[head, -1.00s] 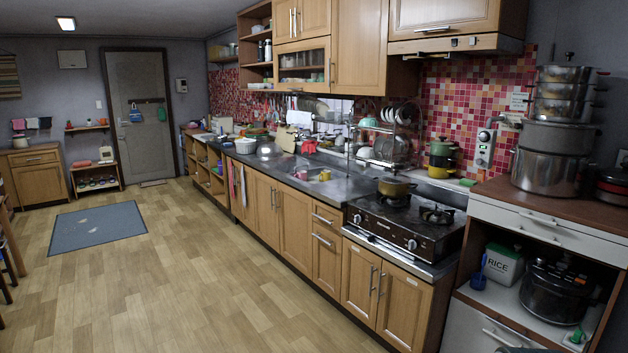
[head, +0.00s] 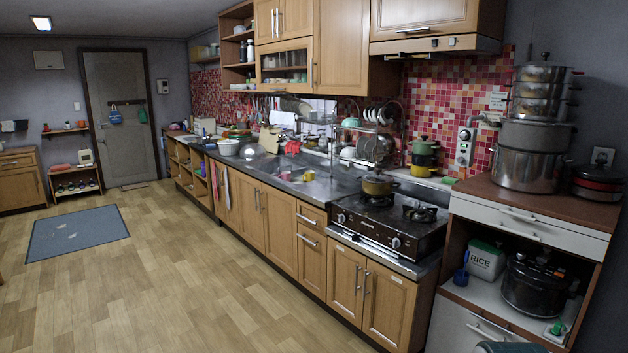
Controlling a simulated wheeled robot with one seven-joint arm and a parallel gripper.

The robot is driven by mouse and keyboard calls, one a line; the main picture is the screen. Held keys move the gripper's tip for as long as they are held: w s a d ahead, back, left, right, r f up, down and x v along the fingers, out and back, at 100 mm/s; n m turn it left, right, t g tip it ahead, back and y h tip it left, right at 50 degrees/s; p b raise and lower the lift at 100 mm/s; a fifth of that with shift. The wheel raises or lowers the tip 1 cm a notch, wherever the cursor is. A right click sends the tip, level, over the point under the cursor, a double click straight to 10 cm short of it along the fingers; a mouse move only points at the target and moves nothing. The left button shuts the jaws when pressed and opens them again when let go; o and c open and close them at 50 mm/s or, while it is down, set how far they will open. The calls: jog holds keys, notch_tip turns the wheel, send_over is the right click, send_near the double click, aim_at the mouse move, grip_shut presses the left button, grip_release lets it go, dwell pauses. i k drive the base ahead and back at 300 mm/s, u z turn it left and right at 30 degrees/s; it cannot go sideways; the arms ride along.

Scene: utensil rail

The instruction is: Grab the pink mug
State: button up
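A red item (head: 292,147) is farther back near the wall and is also unclear. My gripper is not in view.
A gas stove (head: 390,222) with a pot (head: 379,185) adjoins the counter. A dish rack (head: 372,140) stands behind. At right, a cabinet (head: 525,223) bears stacked pots (head: 535,150). The wooden floor (head: 165,270) is clear; a grey mat (head: 78,232) lies at left.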

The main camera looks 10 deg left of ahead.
aim_at(285, 175)
jog(key=u, duration=0.45)
jog(key=i, duration=1.1)
jog(key=u, duration=0.9)
jog(key=i, duration=1.6)
jog(key=u, duration=0.25)
jog(key=i, duration=1.5)
jog(key=z, duration=0.5)
jog(key=i, duration=1.55)
jog(key=z, duration=1.4)
jog(key=i, duration=1)
jog(key=z, duration=0.55)
